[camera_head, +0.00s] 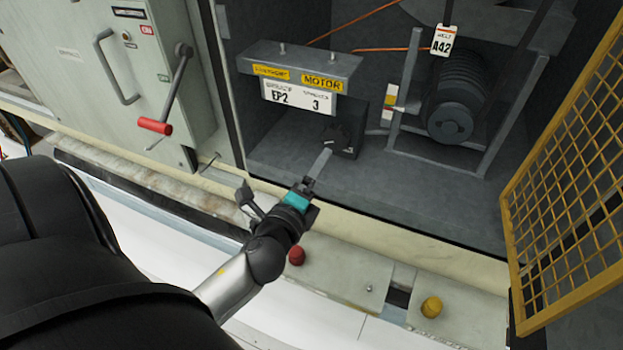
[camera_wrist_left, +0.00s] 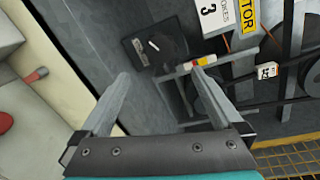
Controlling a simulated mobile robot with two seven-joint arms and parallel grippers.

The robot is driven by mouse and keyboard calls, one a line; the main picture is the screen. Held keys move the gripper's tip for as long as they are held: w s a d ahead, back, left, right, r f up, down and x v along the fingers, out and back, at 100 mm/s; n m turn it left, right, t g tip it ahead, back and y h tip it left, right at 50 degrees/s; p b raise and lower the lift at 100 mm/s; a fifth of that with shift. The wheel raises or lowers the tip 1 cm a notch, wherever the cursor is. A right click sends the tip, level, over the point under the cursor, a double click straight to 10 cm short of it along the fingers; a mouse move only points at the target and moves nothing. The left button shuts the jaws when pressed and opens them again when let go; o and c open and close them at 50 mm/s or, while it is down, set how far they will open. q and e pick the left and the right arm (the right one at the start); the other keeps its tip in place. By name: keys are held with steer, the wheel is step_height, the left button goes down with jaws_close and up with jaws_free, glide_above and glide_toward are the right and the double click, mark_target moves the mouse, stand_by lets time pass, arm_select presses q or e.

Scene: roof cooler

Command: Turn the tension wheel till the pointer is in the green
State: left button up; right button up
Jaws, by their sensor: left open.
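The tension wheel (camera_head: 337,135) is a dark round knob on a black box on the cabinet floor, under the motor sign. In the left wrist view the wheel (camera_wrist_left: 156,46) shows a short white mark on its dark face. A small gauge strip (camera_head: 390,102) with coloured bands stands to its right; it also shows in the left wrist view (camera_wrist_left: 200,61). Its pointer is too small to make out. My left gripper (camera_head: 321,164) is open and empty, reaching in just in front of the wheel, its fingers apart from it. My right gripper is not in view.
A motor (camera_head: 455,105) with belt and uprights stands right of the wheel. A yellow mesh door (camera_head: 570,170) hangs open at right. A grey panel with a red-handled lever (camera_head: 155,126) is at left. Red (camera_head: 297,256) and yellow (camera_head: 432,307) knobs sit on the front ledge.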

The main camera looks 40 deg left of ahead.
arm_select(q)
steer(key=shift+v, duration=0.9)
steer(key=s+d+f+n+g+h, duration=0.2)
steer(key=s+d+f+n+g, duration=0.35)
steer(key=s+n, duration=0.25)
steer(key=s+d+f+n+g+h, duration=0.2)
steer(key=s+d+f+n+g, duration=0.2)
steer(key=s+d+n+g, duration=0.35)
step_height(320, 180, down, 25)
steer(key=s+a+b, duration=0.1)
steer(key=s+b, duration=0.2)
steer(key=s+a+f+g+b, duration=0.2)
steer(key=s+a+f+b, duration=0.1)
steer(key=s+f, duration=1.2)
step_height(320, 180, down, 2)
steer(key=shift+s+f+n+b, duration=0.2)
steer(key=shift+s+n+b, duration=0.1)
steer(key=shift+n, duration=0.05)
